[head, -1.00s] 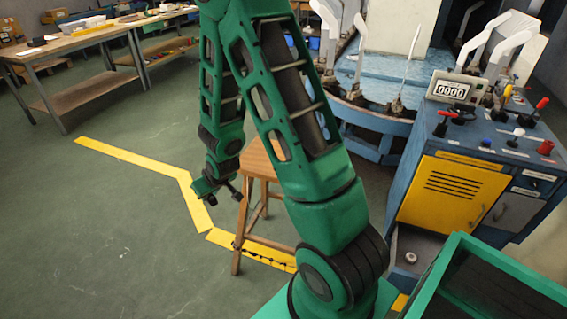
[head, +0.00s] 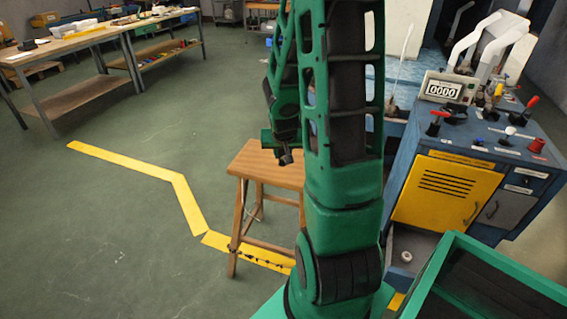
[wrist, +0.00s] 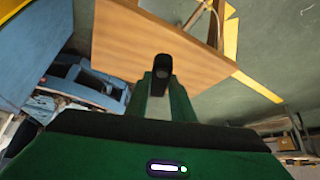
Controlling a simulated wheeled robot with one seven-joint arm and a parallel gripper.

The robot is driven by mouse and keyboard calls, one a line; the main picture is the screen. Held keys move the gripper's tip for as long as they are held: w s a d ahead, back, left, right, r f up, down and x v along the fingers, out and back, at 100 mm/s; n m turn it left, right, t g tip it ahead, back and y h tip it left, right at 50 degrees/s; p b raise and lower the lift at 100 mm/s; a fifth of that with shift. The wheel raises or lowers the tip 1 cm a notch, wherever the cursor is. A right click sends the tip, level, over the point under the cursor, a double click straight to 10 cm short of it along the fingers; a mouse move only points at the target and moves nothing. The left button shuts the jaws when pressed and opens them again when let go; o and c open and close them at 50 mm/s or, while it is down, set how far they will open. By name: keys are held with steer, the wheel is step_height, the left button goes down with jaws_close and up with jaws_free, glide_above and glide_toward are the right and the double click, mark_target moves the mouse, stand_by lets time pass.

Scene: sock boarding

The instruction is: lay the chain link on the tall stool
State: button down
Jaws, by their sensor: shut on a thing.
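The tall stool (head: 262,172) is wooden and stands on the green floor in the middle of the head view. Its brown seat also fills the upper middle of the wrist view (wrist: 130,50). My gripper (head: 286,157) is over the back right part of the seat, and my arm hides part of the stool. In the wrist view my gripper (wrist: 161,82) is shut on a small dark piece with a hollow, which looks like the chain link (wrist: 162,66). It shows against the seat; I cannot tell the gap below it.
A blue machine cabinet (head: 455,185) with a yellow door stands right of my arm. A green open bin (head: 450,262) is at the lower right. Workbenches (head: 70,42) stand at the back left. The floor left of the stool is clear, with yellow tape (head: 125,160).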

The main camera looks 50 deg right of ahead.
glide_above(290, 166)
step_height(290, 166, down, 6)
steer(key=shift+a+r, duration=0.1)
steer(key=shift+f, duration=2)
steer(key=shift+f, duration=0.1)
steer(key=c, duration=1.5)
jaws_free()
steer(key=shift+c, duration=0.2)
